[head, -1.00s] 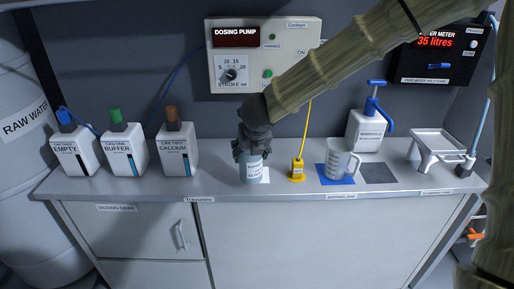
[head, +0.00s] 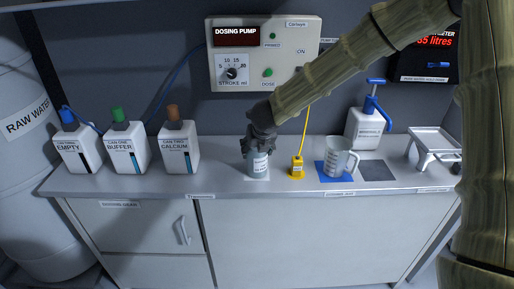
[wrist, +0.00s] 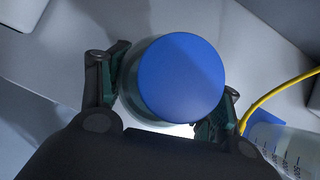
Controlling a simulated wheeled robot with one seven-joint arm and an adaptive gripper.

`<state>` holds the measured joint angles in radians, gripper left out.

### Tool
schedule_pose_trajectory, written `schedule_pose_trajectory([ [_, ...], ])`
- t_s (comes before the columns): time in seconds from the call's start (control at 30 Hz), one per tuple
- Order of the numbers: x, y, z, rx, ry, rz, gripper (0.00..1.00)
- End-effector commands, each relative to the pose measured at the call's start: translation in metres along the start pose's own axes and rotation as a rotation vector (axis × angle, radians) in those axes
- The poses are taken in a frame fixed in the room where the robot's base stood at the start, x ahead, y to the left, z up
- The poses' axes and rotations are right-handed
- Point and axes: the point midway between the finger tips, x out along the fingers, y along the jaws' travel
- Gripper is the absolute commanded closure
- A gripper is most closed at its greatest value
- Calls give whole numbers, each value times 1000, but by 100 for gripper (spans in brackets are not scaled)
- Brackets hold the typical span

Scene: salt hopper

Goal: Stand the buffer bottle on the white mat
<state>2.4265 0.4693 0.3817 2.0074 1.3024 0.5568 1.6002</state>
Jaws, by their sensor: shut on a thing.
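The buffer bottle (head: 258,164) is a grey bottle with a white label, held roughly upright at the middle of the bench. Its blue cap (wrist: 181,75) fills the middle of the wrist view. My gripper (head: 257,144) is shut on the bottle from above, with a finger on each side of it in the wrist view (wrist: 163,92). The white mat (head: 266,176) shows around the bottle's base in the head view. The bottle is over the mat, but I cannot tell whether its base touches it. The label's words are too small to read.
A yellow probe (head: 297,168) with a cable stands just right of the mat. A clear jug (head: 338,158) sits on a blue mat, beside a bare dark grey mat (head: 377,171). Several cans, including can one (head: 127,152), stand left. The dosing pump (head: 265,55) hangs behind.

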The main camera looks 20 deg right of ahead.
Motion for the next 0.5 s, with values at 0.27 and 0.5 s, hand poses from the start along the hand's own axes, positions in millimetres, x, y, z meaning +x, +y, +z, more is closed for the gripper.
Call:
schedule_pose_trajectory([
  [0.27,1,0,0,-1,-1,0,78],
  [0.5,2,0,-1,-1,0,0,14],
])
